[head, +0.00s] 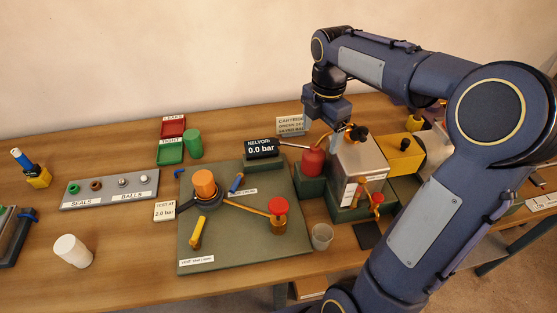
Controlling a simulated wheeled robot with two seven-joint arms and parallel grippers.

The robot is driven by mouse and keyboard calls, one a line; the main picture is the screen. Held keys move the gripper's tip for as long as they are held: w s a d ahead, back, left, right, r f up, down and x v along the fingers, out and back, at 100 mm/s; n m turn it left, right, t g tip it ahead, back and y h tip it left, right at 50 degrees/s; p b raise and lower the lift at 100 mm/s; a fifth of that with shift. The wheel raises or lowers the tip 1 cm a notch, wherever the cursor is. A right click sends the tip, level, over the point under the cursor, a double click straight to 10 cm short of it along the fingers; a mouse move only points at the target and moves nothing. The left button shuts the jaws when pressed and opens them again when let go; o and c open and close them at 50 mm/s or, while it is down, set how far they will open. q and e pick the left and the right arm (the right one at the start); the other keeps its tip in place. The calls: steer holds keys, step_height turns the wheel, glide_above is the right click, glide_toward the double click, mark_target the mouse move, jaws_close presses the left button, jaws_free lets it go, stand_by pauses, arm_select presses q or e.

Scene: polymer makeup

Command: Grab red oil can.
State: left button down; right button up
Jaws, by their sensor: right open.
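The red oil can (313,163) stands in the middle of the bench, just left of a metal box. A thin spout appears to run from its top up to the left, toward the pressure display. My right arm comes in from the right and arches over the bench. My right gripper (335,126) points down above and slightly right of the can, close to its top. It is open. Its fingers are small and partly lost against the metal box, so I cannot tell whether they touch anything. My left gripper is not in view.
A metal box (356,172) with a black knob stands right of the can. A pressure display (262,149) reads 0.0 bar. A green board (220,250) carries orange, yellow and red parts. A clear cup (322,237) stands in front.

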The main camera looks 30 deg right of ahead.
mark_target(316, 145)
steer(key=shift+w+a+f+n, duration=0.1)
steer(key=shift+w+f+n, duration=0.15)
steer(key=shift+w+n, duration=0.2)
steer(key=shift+w+f, duration=0.1)
steer(key=shift+f, duration=0.2)
steer(key=f, duration=0.2)
steer(key=f+p, duration=0.1)
steer(key=f, duration=0.4)
steer(key=shift+w+d, duration=0.4)
steer(key=c, duration=1.3)
steer(key=shift+r, duration=0.1)
